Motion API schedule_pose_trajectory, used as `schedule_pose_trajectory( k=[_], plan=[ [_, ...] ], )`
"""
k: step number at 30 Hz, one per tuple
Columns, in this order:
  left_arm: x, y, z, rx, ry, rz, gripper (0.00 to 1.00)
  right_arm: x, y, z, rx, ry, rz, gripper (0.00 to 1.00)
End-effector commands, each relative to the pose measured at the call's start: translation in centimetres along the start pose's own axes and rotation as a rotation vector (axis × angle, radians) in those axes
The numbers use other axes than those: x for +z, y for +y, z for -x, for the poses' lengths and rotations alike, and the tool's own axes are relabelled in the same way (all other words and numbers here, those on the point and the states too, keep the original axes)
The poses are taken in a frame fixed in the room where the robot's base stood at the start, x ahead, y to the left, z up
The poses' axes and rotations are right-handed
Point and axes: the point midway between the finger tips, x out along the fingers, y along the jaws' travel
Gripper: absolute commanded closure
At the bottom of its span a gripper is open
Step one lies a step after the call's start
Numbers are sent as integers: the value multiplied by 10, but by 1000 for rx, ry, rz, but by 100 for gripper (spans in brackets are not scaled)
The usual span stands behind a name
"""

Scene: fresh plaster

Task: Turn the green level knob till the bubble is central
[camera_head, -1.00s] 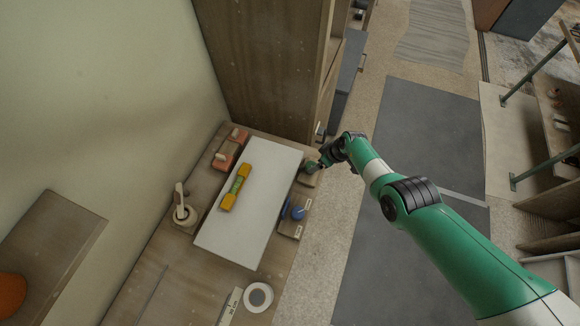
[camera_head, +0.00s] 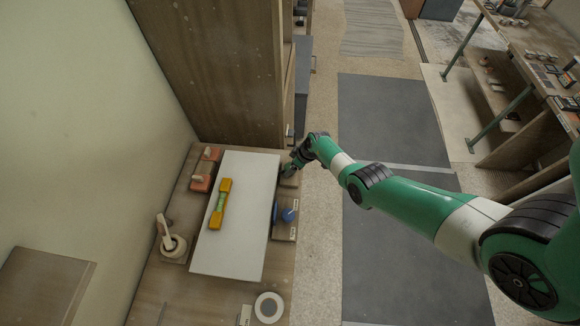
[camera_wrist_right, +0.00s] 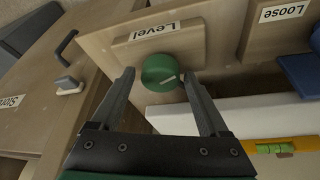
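The green level knob (camera_wrist_right: 160,73) sits on a wooden block below a "Level" label (camera_wrist_right: 157,31) in the right wrist view, with a pale mark on its face. My right gripper (camera_wrist_right: 158,80) is open, its two fingers on either side of the knob; I cannot tell whether they touch it. The yellow spirit level (camera_head: 221,204) lies on a white board (camera_head: 240,240). Its green vial (camera_wrist_right: 274,148) shows in the wrist view, but the bubble's position is unclear. My left gripper is out of view.
Orange-based tools (camera_head: 203,181), a pot with a handled tool (camera_head: 173,246) and a tape roll (camera_head: 268,307) surround the board. A tall cabinet (camera_head: 210,70) stands behind.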

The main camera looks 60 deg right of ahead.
Motion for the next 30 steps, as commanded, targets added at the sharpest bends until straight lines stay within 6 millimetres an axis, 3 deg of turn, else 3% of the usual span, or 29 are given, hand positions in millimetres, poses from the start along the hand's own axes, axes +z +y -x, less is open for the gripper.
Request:
schedule_pose_trajectory(
  k=[1,12,22,30],
  plan=[
    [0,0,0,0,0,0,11,0,0,0,0,0,0,33],
    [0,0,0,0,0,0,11,0,0,0,0,0,1,97],
    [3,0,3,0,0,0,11,0,0,-1,-18,1,42,97],
    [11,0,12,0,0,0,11,0,2,-3,-77,1,188,97]
  ],
)
